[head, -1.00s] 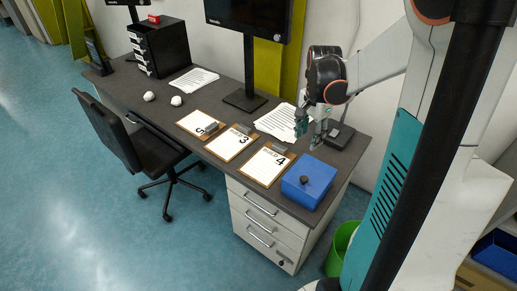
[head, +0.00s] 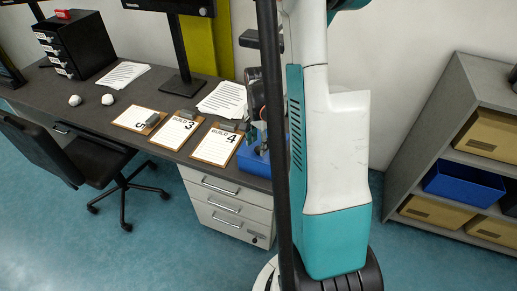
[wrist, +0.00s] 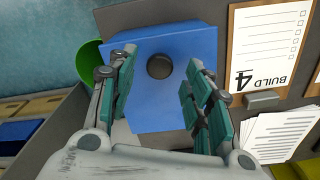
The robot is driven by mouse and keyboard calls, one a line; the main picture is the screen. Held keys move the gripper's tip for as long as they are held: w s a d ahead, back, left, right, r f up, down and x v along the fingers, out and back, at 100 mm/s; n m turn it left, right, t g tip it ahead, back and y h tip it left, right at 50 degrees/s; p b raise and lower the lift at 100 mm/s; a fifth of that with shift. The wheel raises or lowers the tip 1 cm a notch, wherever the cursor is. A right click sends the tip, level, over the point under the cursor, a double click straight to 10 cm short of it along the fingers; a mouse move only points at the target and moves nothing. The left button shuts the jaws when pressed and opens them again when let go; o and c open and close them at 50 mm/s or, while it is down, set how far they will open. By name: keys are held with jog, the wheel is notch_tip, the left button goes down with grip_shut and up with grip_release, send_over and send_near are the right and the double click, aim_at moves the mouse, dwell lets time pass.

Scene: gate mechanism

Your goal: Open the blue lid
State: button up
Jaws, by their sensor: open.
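The blue lid (wrist: 165,42) of a box shows in the wrist view, with a dark round knob (wrist: 159,66) near its middle. My gripper (wrist: 160,75) is open above the lid, its two teal-padded fingers on either side of the knob. The knob lies between the fingertips with a gap on both sides. Whether the fingertips touch the lid cannot be told. In the head view the blue box (head: 252,158) is mostly hidden behind my arm and column at the desk's right end. The lid looks closed.
Clipboards marked BUILD, such as number 4 (head: 217,147), lie left of the box on the dark desk (head: 150,91). Papers (head: 222,100) and a monitor stand (head: 181,85) are behind them. A shelf (head: 470,125) with bins stands at the right. A green bin (wrist: 91,57) is beside the desk.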

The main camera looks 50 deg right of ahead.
jog(key=shift+f, duration=0.95)
grip_shut()
jog(key=shift+r, duration=0.15)
